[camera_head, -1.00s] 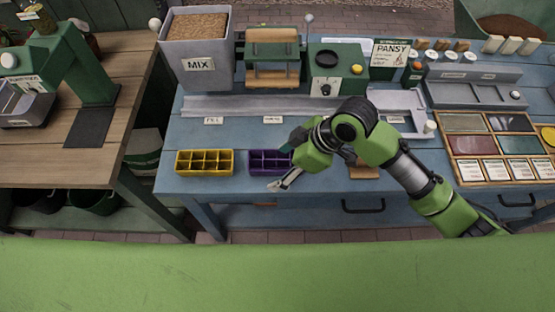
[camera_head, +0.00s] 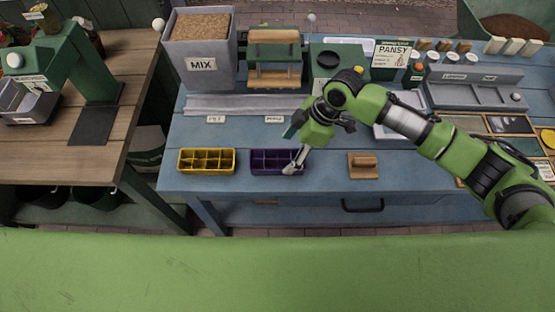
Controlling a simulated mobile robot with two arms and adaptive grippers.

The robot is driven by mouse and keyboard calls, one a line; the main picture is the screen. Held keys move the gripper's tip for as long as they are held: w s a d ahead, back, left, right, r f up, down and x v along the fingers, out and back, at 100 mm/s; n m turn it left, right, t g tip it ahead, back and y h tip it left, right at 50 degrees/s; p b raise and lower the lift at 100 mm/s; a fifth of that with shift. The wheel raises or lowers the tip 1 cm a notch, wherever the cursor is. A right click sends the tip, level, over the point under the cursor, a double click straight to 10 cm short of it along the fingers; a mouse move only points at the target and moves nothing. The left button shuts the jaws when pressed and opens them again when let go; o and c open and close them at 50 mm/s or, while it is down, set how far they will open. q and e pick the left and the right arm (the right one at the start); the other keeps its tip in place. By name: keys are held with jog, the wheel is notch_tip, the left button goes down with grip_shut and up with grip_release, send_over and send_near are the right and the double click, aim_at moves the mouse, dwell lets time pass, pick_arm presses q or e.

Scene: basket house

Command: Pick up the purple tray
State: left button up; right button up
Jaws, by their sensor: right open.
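The purple tray (camera_head: 263,168) is a small tray with several compartments, sitting flat on the blue workbench near its front edge. My right gripper (camera_head: 293,168) reaches down from the right and is at the tray's right end. Its fingers are open and overlap the tray's right wall in the view; I cannot tell whether they touch it. The gripper and wrist hide part of that right end. My left gripper is not in view.
A yellow tray (camera_head: 206,170) sits just left of the purple one. A wooden block (camera_head: 363,166) lies to the right on the bench. Behind are a metal rail (camera_head: 240,104), a MIX bin (camera_head: 200,62) and a green machine (camera_head: 338,68). Bare bench lies between tray and block.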

aim_at(281, 159)
jog(key=x, duration=0.2)
jog(key=p+x, duration=0.2)
jog(key=x, duration=0.1)
jog(key=shift+s+a+f, duration=0.15)
jog(key=shift+s+a, duration=0.1)
jog(key=shift+a, duration=0.1)
jog(key=shift+f, duration=0.25)
jog(key=c, duration=1.2)
